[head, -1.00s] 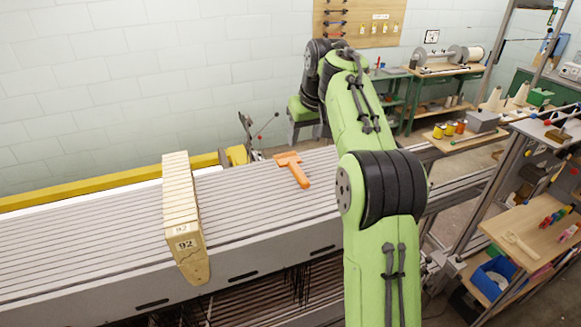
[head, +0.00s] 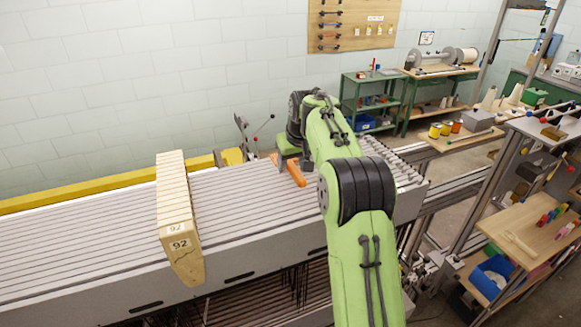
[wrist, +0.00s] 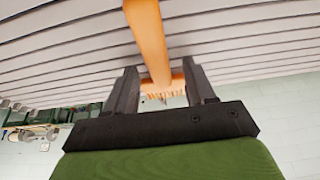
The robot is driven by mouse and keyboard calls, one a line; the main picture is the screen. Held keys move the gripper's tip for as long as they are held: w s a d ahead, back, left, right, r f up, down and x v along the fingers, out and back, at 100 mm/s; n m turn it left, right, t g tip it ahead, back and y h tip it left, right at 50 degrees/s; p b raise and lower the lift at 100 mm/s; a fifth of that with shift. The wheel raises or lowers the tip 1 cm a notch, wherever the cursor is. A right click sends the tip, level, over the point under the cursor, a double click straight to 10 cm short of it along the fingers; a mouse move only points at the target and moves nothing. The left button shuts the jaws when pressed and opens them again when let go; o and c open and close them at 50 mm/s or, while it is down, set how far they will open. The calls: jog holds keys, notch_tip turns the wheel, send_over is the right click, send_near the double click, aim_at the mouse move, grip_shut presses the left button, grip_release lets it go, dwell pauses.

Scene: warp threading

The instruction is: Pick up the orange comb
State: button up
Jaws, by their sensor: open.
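The orange comb (head: 296,174) lies on the grey slatted surface in the head view, its handle pointing toward the front right. Its toothed head is mostly hidden behind my gripper (head: 284,163). In the wrist view the comb's handle (wrist: 148,35) runs down from the top edge between my gripper's two dark fingers (wrist: 161,68). The crosswise head with its teeth shows lower, between and behind the fingers. The fingers are open, one on each side of the handle, with a gap on both sides. I cannot tell how far down they reach beside it.
A long wooden block marked 92 (head: 178,215) lies across the slatted surface (head: 90,230) to the left. A yellow beam (head: 90,191) runs along the back. The slats between block and comb are clear.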

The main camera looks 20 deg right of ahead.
jog(key=shift+f, duration=0.1)
jog(key=shift+c, duration=0.4)
grip_shut()
